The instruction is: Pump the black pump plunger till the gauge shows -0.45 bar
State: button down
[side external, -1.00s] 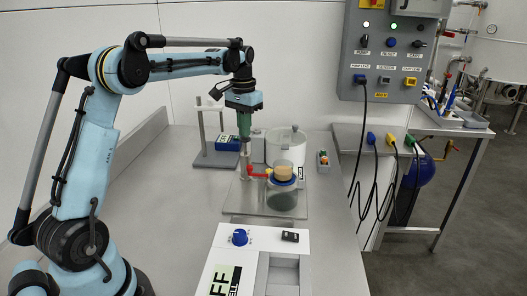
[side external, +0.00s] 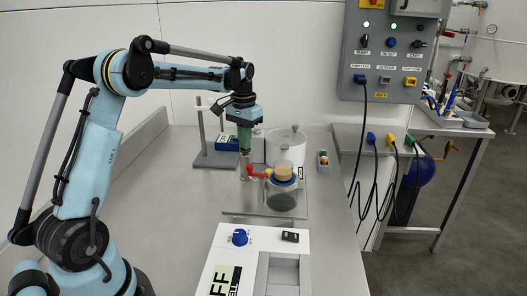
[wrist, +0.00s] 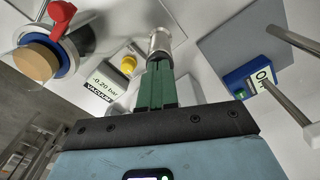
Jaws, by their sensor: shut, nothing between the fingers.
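My gripper (side external: 245,150) points straight down over the silver pump cylinder (side external: 246,168), its green fingers shut with nothing between them. The gauge (wrist: 103,86), labelled VACUUM, reads -0.20 bar in the wrist view.
A stand (side external: 220,158) with a blue box is at back left. The left tabletop is clear.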

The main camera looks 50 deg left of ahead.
jog(key=shift+r, duration=2.55)
jog(key=shift+f, duration=0.1)
dwell(1.8)
jog(key=shift+f, duration=0.1)
dwell(1.0)
jog(key=shift+f, duration=2.35)
jog(key=shift+r, duration=0.1)
jog(key=shift+r, duration=2.45)
